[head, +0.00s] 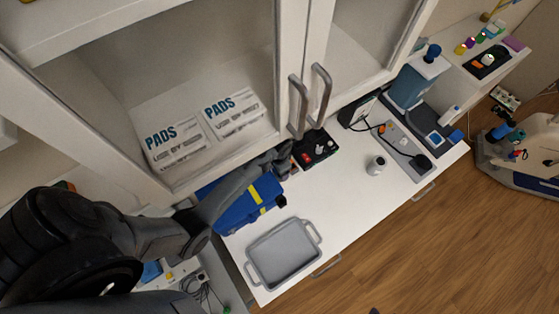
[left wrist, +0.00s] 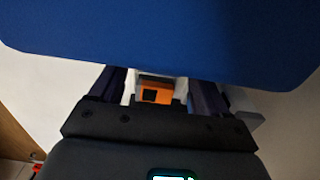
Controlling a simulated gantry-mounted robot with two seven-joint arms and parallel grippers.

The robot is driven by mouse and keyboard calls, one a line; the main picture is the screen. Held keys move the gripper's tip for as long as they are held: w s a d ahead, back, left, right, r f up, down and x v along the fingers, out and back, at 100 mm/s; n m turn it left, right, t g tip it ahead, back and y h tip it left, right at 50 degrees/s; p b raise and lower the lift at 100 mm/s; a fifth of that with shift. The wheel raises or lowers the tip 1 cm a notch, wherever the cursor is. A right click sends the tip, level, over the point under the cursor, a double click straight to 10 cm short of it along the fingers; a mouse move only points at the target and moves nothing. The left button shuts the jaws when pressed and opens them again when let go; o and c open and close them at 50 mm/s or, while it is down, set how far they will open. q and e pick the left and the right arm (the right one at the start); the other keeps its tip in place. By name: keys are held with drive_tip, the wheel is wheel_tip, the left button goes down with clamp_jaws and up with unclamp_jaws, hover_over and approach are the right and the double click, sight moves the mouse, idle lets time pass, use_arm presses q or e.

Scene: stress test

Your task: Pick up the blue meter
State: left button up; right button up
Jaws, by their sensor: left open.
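My left gripper (head: 280,160) is at the back edge of the white counter, below the cabinet and beside a black tray (head: 316,148) of small items. It is open; in the left wrist view its two fingers (left wrist: 160,88) are apart. An orange item with a black square (left wrist: 154,93) shows between them; I cannot tell whether it touches them. A large blue surface (left wrist: 165,35) fills the top of that view. I cannot tell which thing is the blue meter. A blue case with yellow bands (head: 240,208) lies on the counter, partly hidden by my left arm. My right gripper is not in view.
A grey board (head: 405,150) with a cable and a blue device (head: 406,88) are at the right. Cabinet handles (head: 310,100) overhang the gripper area.

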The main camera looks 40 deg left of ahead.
use_arm(q)
drive_tip(key=shift+s+a+f, duration=0.1)
drive_tip(key=shift+a+f, duration=0.05)
drive_tip(key=shift+f, duration=2.05)
drive_tip(key=c, duration=0.8)
drive_tip(key=shift+r, duration=0.2)
